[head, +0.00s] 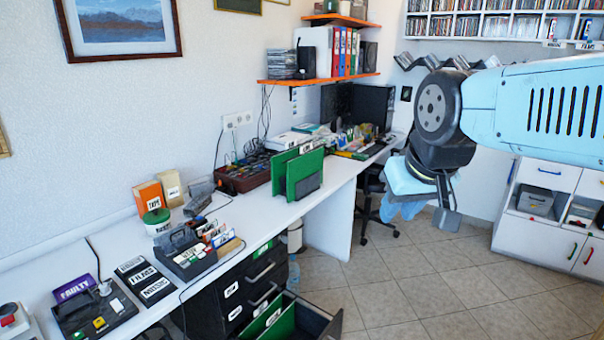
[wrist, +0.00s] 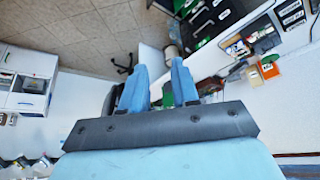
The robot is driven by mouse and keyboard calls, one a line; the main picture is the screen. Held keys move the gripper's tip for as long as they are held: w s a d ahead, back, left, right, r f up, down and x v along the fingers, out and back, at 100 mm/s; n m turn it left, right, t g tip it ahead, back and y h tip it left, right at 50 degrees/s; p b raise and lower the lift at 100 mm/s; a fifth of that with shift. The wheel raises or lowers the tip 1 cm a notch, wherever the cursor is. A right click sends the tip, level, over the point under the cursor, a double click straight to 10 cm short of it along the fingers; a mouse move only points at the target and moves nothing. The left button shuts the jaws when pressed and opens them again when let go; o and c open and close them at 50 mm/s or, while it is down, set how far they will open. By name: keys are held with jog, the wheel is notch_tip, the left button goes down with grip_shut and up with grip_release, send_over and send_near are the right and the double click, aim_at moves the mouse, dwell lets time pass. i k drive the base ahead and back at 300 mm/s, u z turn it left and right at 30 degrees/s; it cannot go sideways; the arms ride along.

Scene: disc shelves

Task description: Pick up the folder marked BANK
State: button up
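Green folders (head: 305,172) stand upright on the white desk in a dark holder. Their white top labels are too small to read surely, so I cannot tell which is marked BANK. Another green folder (head: 277,322) stands in the open lower drawer (head: 318,322), its label also unreadable. My gripper (head: 405,195) hangs in the air to the right of the desk, apart from every folder. In the wrist view its two blue fingers (wrist: 159,68) stand apart with nothing held between them. Green surfaces show behind and beside the right finger there.
The desk (head: 330,185) runs along the left wall. On it are a brown box (head: 243,177), a black card holder (head: 187,255) and an orange box (head: 148,196). A shelf (head: 318,80) with binders hangs above. Tiled floor (head: 415,275) is free below my arm; white cabinets (head: 545,215) stand right.

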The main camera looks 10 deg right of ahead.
aim_at(311, 161)
jog(key=z, duration=1.2)
jog(key=i, duration=0.1)
jog(key=u, duration=2.8)
jog(key=k, duration=1.3)
jog(key=z, duration=0.7)
jog(key=i, duration=1.7)
jog(key=z, duration=0.1)
